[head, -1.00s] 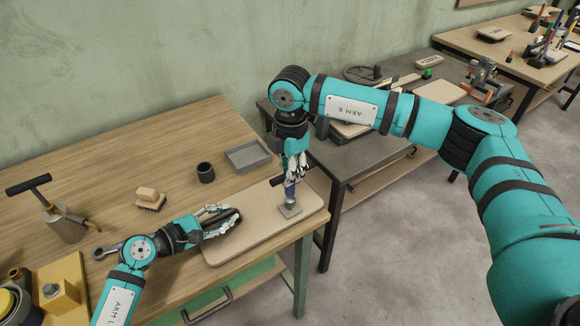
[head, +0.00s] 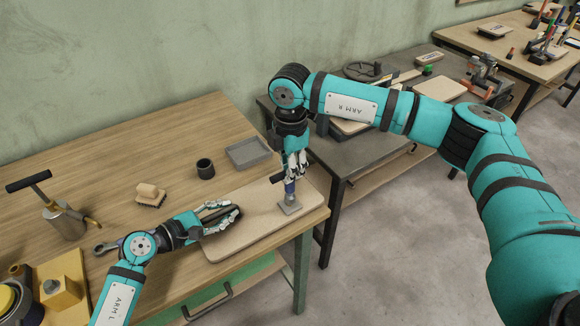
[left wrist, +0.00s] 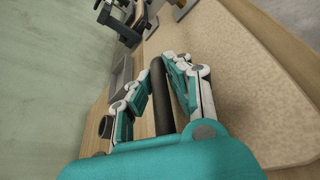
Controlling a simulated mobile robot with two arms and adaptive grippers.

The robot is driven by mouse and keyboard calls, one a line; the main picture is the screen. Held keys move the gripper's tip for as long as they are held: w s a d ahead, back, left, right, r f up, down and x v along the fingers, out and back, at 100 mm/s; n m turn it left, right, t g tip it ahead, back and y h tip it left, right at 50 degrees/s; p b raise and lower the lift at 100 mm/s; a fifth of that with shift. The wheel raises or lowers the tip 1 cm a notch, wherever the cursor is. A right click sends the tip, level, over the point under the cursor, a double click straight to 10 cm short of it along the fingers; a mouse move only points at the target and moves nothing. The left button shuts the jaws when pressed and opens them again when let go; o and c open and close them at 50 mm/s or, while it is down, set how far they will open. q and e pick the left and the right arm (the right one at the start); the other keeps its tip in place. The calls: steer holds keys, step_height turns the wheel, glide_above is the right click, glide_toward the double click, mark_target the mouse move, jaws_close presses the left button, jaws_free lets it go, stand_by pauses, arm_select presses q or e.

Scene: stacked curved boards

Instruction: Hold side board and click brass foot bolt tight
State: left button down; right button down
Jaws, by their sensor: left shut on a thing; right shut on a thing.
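The side board (head: 255,226), a pale panel with rounded corners, lies flat at the bench's front right corner. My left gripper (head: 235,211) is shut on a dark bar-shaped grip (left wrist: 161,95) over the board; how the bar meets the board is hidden. The board also shows in the left wrist view (left wrist: 245,75). My right gripper (head: 297,170) is shut on an upright tool with a blue shaft (head: 289,188) and a dark crossbar. The tool's lower end stands over a square grey metal foot plate (head: 290,207) on the board. The brass bolt cannot be made out.
A grey tray (head: 248,153), a dark cup (head: 205,169) and a wooden-backed brush (head: 150,195) stand behind the board. A gap separates this bench from the grey bench on the right.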

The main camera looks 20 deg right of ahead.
steer(key=shift+f, duration=0.95)
steer(key=c, duration=2)
jaws_free()
jaws_close()
steer(key=m, duration=0.6)
steer(key=shift+m, duration=0.4)
steer(key=m, duration=0.2)
steer(key=shift+a+m, duration=0.1)
steer(key=shift+m, duration=0.3)
steer(key=shift+a, duration=0.15)
steer(key=shift+d+m, duration=0.2)
steer(key=shift+m, duration=0.2)
